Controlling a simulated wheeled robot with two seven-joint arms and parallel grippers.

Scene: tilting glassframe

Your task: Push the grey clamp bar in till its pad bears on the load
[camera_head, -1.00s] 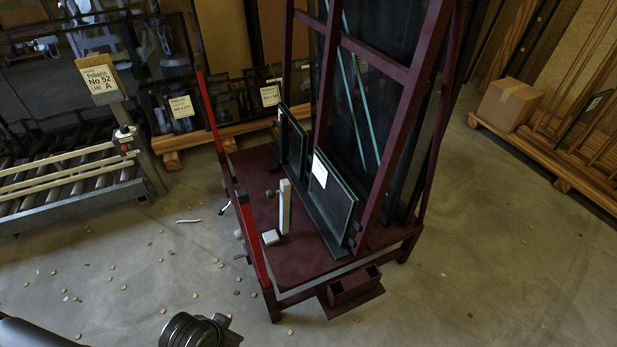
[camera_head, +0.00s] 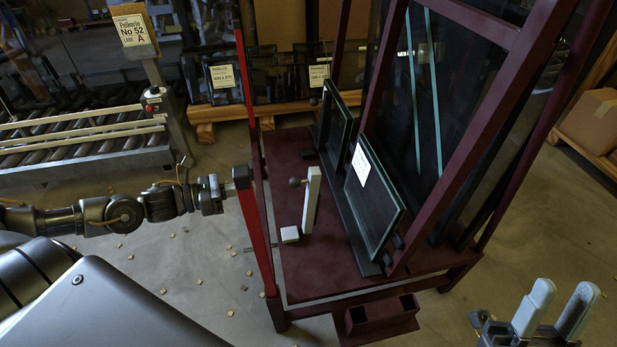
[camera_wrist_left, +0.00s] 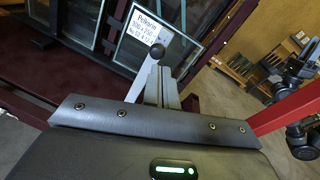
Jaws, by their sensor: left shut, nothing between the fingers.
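My left gripper (camera_head: 219,190) is shut and empty, left of the bar, by the red post (camera_head: 258,215). The pad cannot be made out. My right gripper (camera_head: 555,310) is open, at lower right.
A second small pane (camera_head: 337,130) leans further back. A pale block (camera_head: 289,234) sits on the base near the red post. A roller conveyor (camera_head: 85,140) stands at left, a cardboard box (camera_head: 592,122) at right. Small chips litter the floor.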

